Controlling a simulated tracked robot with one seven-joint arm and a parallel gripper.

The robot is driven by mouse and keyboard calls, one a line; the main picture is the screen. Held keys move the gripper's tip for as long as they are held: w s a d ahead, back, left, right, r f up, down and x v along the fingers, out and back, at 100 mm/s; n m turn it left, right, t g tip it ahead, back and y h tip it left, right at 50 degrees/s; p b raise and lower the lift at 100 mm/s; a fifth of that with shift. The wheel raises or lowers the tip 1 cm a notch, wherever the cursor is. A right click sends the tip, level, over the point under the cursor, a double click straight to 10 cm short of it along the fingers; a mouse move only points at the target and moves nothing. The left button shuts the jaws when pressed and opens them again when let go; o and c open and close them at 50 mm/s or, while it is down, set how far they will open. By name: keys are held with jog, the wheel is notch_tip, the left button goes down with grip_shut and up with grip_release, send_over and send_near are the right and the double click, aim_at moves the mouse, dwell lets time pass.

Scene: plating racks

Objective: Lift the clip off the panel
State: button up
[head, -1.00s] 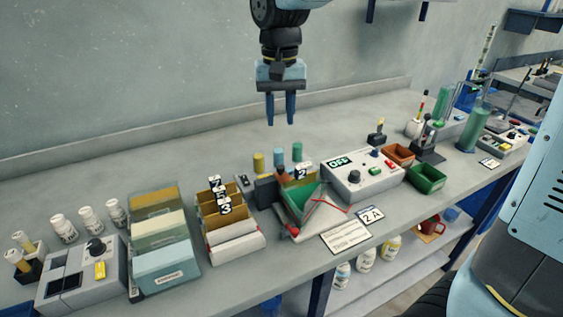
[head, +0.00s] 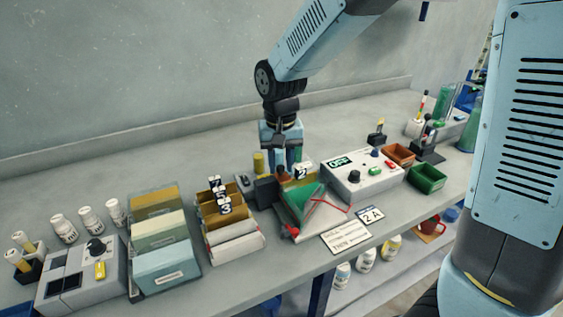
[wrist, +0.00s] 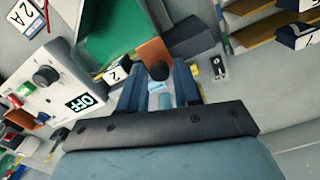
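A copper-brown panel (wrist: 154,50) stands at the edge of the green-filled cell (wrist: 108,38). In the head view the cell (head: 303,203) is on the bench, and the panel and clip are small and partly hidden by my fingers. My gripper (head: 287,170) points down just behind the cell. In the wrist view my gripper (wrist: 158,78) has its fingers apart, with the clip between or just beyond the tips; contact cannot be told.
A power box (head: 360,180) reading OFF stands close right of the cell. A numbered rack (head: 232,220) stands left. Red leads lie by the cell's front. A small label 2 (wrist: 116,73) is close to my finger. The bench behind is mostly clear.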

grip_shut()
dwell(0.3)
dwell(0.3)
